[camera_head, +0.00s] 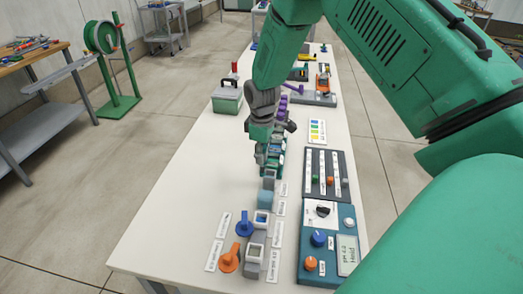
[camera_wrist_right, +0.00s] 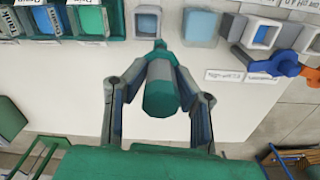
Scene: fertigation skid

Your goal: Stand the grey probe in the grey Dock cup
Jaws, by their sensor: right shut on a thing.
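My right gripper (camera_head: 268,165) reaches down over the row of cups on the white table. In the right wrist view, my right gripper (camera_wrist_right: 158,85) is shut on the grey probe (camera_wrist_right: 160,70), which has a green end facing the camera. The probe's far end points toward a pale grey square cup (camera_wrist_right: 147,20). Whether this is the Dock cup I cannot tell, as no label on it is readable. I cannot tell whether the probe touches it. In the head view the gripper hides the probe and the cups under it. My left gripper is not in view.
A blue handle (camera_head: 244,223) and an orange handle (camera_head: 229,260) stand beside the near cups. A control panel (camera_head: 328,250) lies to the right, and a green box (camera_head: 227,97) stands at the left. The table (camera_head: 180,190) is clear on the left.

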